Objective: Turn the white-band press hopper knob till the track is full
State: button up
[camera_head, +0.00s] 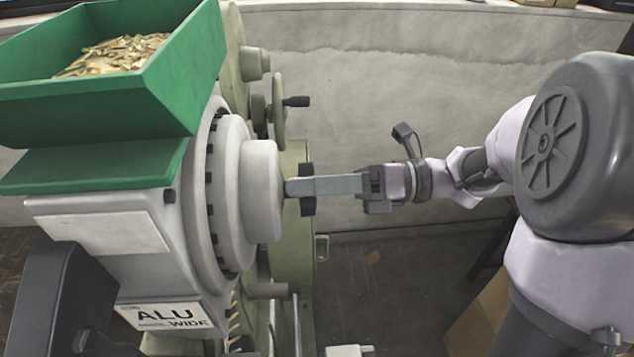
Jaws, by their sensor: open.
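The press hopper is a pale round drum (259,190) on the press, marked ALU WIDE. A black knob (307,207) sits at the drum's right side on its axis. My gripper (298,187) reaches in from the right. Its pale grey fingers lie level across the knob, which shows above and below them. The jaws are open around or beside the knob; the far finger is hidden, and I cannot tell whether they touch it. Several brass-coloured rivets (235,320) show below the drum, probably at the track, which is mostly hidden. I cannot make out a clear white band.
A green tray (175,85) with loose brass rivets (110,55) stands above the drum. A green-grey press with a handwheel (279,108) stands behind. A pale wall (400,100) closes the back. Dark floor (390,290) is open below my gripper. A cardboard box (480,320) stands lower right.

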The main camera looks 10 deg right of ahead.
jog(key=shift+d, duration=0.1)
jog(key=d+p, duration=0.4)
jog(key=d, duration=1.3)
jog(key=shift+s, duration=0.3)
jog(key=shift+d, duration=0.1)
